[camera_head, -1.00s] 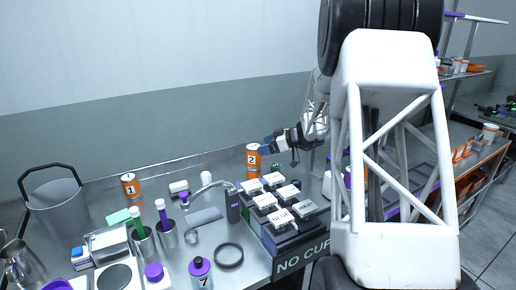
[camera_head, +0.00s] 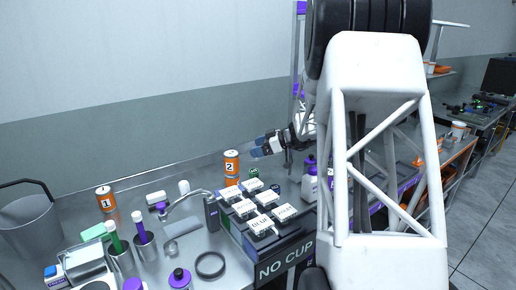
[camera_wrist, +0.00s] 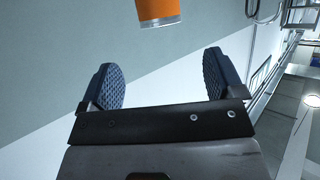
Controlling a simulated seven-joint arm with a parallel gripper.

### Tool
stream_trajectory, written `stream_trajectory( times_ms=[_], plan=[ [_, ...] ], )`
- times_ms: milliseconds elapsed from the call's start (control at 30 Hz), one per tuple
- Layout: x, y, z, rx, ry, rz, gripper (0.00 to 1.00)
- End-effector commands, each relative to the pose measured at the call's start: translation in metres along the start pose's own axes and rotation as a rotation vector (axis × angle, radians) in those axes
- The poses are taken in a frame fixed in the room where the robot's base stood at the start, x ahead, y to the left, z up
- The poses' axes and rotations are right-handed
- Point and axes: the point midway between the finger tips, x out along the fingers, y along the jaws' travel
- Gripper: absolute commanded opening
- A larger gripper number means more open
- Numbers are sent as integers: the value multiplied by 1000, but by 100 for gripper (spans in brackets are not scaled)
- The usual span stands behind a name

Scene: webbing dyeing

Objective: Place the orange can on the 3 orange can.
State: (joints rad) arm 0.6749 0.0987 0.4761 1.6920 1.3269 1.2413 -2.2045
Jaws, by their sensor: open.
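The orange can marked 2 (camera_head: 231,162) stands upright at the back of the metal counter. A further orange part (camera_head: 231,181) shows right below it, which looks like another can under it; no number on that part is readable. My gripper (camera_head: 257,150) is just right of can 2 with a small gap. In the wrist view my gripper (camera_wrist: 160,86) has its jaws wide apart and nothing between them. The end of an orange can (camera_wrist: 160,10) shows beyond the fingertips. Another orange can, marked 1 (camera_head: 105,199), stands at the left.
Wall rises behind.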

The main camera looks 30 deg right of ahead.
Motion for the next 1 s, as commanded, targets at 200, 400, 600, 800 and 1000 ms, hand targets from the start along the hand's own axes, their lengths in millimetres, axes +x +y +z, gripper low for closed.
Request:
stream_trajectory(
  times_ms=[200,400,600,800,1000],
  plan=[
    [0,0,0,0,0,0,87],
    [1,-3,-2,4,-5,-4,87],
    [11,-29,-17,47,-49,-40,87],
    [27,-90,-45,145,-162,-104,87],
    [40,-170,-70,264,-324,-146,87]
  ],
)
